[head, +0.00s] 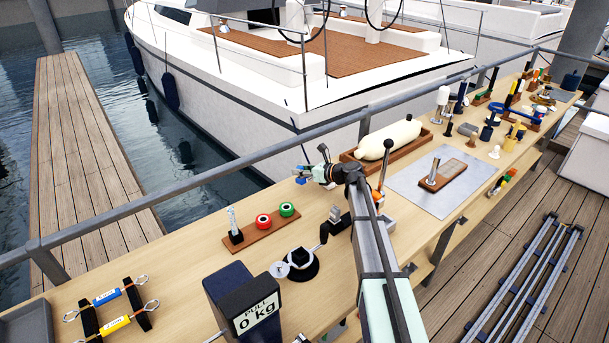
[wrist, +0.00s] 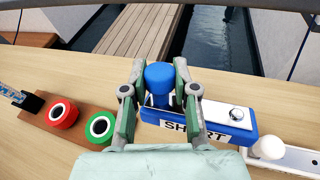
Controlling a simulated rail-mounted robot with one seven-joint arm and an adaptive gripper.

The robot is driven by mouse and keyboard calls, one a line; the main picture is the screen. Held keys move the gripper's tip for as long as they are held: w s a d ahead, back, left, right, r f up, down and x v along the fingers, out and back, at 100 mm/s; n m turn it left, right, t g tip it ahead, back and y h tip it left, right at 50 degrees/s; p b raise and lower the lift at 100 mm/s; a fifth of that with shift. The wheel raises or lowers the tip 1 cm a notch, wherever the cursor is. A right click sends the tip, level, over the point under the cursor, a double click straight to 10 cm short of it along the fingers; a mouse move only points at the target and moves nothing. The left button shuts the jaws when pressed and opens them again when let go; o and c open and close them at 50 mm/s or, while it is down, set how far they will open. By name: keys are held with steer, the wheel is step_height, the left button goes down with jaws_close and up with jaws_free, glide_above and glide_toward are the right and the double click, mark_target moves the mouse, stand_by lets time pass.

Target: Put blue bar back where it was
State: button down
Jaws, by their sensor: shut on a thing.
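The blue bar (wrist: 212,121) carries a partly hidden label that seems to read "SHORT", a round blue knob near its left end and a silver bolt head at its right end. My gripper (wrist: 160,72) is shut on the knob, one finger on each side. The fingers hide part of the bar and label. I cannot tell whether the bar touches the table. In the head view my gripper (head: 317,172) is near the table's far edge, with a small blue part of the bar (head: 301,171) showing beside it.
A white bar with a white knob (wrist: 268,148) lies close to the blue bar's right end. A brown board (head: 262,233) with red and green rings is at left in the wrist view. A railing (head: 200,190) runs along the far edge.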

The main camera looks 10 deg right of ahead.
steer(key=shift+r, duration=0.1)
stand_by(0.3)
steer(key=shift+f+b, duration=1.5)
steer(key=shift+f, duration=2.6)
steer(key=shift+s+d+f+n+t+y+b, duration=0.15)
steer(key=shift+s+t+y+b, duration=0.25)
steer(key=shift+b, duration=1.75)
steer(key=shift+s+d+r+n+t+y+b, duration=0.1)
steer(key=shift+s+d+n+t+y+b, duration=0.3)
steer(key=shift+b, duration=1.75)
